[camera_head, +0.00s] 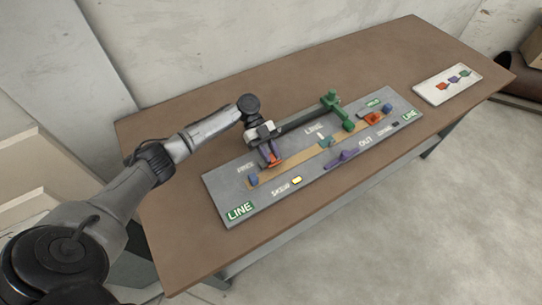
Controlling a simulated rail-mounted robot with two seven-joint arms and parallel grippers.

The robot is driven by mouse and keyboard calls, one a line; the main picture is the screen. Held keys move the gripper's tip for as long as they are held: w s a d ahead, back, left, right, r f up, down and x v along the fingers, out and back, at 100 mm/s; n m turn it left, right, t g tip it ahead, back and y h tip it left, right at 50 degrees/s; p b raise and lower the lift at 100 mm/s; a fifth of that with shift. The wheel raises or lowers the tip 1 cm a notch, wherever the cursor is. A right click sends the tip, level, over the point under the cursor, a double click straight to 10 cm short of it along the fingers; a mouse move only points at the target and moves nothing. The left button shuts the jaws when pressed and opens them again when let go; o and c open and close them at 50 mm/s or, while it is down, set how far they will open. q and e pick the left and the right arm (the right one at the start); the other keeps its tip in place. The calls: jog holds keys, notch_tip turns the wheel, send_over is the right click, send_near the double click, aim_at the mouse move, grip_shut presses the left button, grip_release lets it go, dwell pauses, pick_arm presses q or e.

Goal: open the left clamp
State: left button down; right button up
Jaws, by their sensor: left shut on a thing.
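The left clamp (275,160) is a small orange-red piece with a blue-grey part, near the left end of the grey board (222,193). My left gripper (266,145) reaches down onto it from the upper left and is shut on part of it. The fingers and wrist cover much of the clamp, so its exact position is hard to tell. A second orange-red clamp (374,118) sits towards the right end of the board. My right gripper is not in view.
A dark bar with a green post (331,97) stands over the board, close to the right of my left gripper. A purple lever (341,159) lies on the front side. A white tray (447,85) with small coloured pieces lies at the right. The brown table (200,239) is otherwise clear.

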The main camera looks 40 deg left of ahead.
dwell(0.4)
pick_arm(q)
jog(key=c, duration=1)
grip_release()
jog(key=shift+o, duration=0.2)
jog(key=shift+a, duration=0.15)
jog(key=b+v, duration=0.1)
jog(key=v, duration=1.2)
jog(key=shift+a, duration=0.3)
jog(key=shift+r, duration=0.2)
